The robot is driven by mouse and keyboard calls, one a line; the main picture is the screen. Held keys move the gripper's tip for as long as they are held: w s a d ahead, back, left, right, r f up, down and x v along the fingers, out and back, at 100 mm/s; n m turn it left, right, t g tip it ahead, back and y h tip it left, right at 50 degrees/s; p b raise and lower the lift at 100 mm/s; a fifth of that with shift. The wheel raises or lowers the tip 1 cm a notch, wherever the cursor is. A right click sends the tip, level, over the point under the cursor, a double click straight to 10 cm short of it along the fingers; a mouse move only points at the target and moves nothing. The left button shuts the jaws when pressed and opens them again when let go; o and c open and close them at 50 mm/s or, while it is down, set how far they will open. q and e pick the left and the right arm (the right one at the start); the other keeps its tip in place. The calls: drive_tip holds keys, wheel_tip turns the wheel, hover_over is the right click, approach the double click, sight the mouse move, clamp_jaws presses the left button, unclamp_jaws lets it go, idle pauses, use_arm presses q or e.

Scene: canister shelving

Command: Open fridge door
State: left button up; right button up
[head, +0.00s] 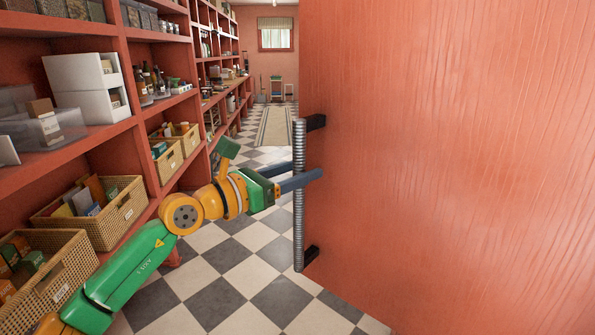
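The fridge door (450,170) is a large red panel filling the right half of the head view. Its long silver ribbed handle (299,235) stands upright near the panel's left edge on two black mounts. My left gripper (303,170) is at the handle's upper half. Its two dark fingers are apart, one passing in front of the handle and the other behind it. Whether they press on the handle cannot be told. How far the door stands open is also not clear. My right gripper is not in view.
Red shelving (140,110) along the left holds wicker baskets (110,212), a white bin (88,88) and bottles. A checkered floor (228,265) runs clear to a rug (274,127), a small stool (276,88) and a far window (275,36).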

use_arm(q)
drive_tip(key=shift+s+a+f+b, duration=0.15)
drive_tip(key=shift+s+a+b, duration=0.1)
drive_tip(key=shift+b, duration=0.1)
drive_tip(key=b+v, duration=0.3)
drive_tip(key=v, duration=0.3)
drive_tip(key=shift+a, duration=0.1)
drive_tip(key=shift+s, duration=0.1)
